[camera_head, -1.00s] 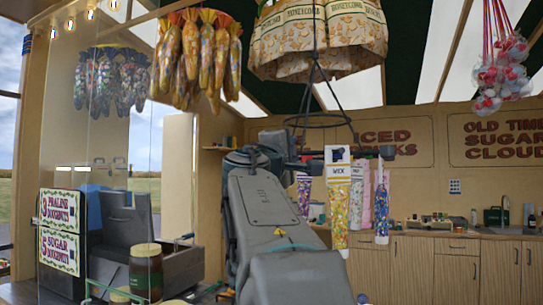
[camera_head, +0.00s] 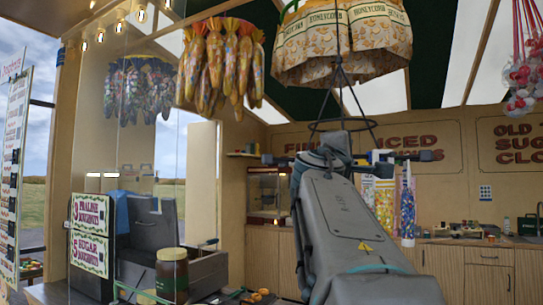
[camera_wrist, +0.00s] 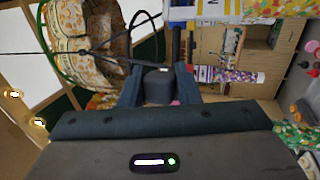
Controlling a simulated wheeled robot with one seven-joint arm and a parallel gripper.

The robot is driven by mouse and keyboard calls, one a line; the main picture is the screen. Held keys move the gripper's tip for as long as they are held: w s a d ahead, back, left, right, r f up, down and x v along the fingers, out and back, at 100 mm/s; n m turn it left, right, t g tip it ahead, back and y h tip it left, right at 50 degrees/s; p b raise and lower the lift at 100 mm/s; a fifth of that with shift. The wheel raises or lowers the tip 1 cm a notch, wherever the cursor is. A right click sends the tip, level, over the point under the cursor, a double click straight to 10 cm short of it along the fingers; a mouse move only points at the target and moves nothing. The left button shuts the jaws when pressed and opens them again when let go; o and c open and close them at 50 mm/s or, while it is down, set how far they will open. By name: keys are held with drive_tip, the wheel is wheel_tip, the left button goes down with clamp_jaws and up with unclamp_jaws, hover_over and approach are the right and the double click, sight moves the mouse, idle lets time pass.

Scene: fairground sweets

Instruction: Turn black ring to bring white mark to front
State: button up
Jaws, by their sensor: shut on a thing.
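The black ring (camera_head: 342,124) hangs level on black cords below the honeycomb bags. My gripper is at its lower right side in the head view, partly hidden by my own arm. In the wrist view my gripper (camera_wrist: 158,88) is shut, with a dark block between its two blue-grey fingers, seemingly a part of the ring. Dark bars of the ring (camera_wrist: 177,48) run up from there. Sweet-filled cone bags (camera_head: 384,208) hang below the ring on the right. I cannot make out the white mark for certain.
Honeycomb bags (camera_head: 342,45) hang just above the ring. Bundled sweet bags (camera_head: 217,65) hang at upper left, clear red-and-white bags (camera_head: 519,78) at upper right. Cabinets (camera_head: 490,275) line the back.

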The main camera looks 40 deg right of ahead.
drive_tip(key=shift+s+d+f, duration=0.1)
drive_tip(key=shift+s+d, duration=1.9)
drive_tip(key=shift+d, duration=0.05)
drive_tip(key=o, duration=0.7)
drive_tip(key=shift+a, duration=0.1)
drive_tip(key=b+v, duration=0.4)
drive_tip(key=v, duration=0.5)
drive_tip(key=shift+s+a, duration=0.1)
drive_tip(key=shift+a, duration=0.3)
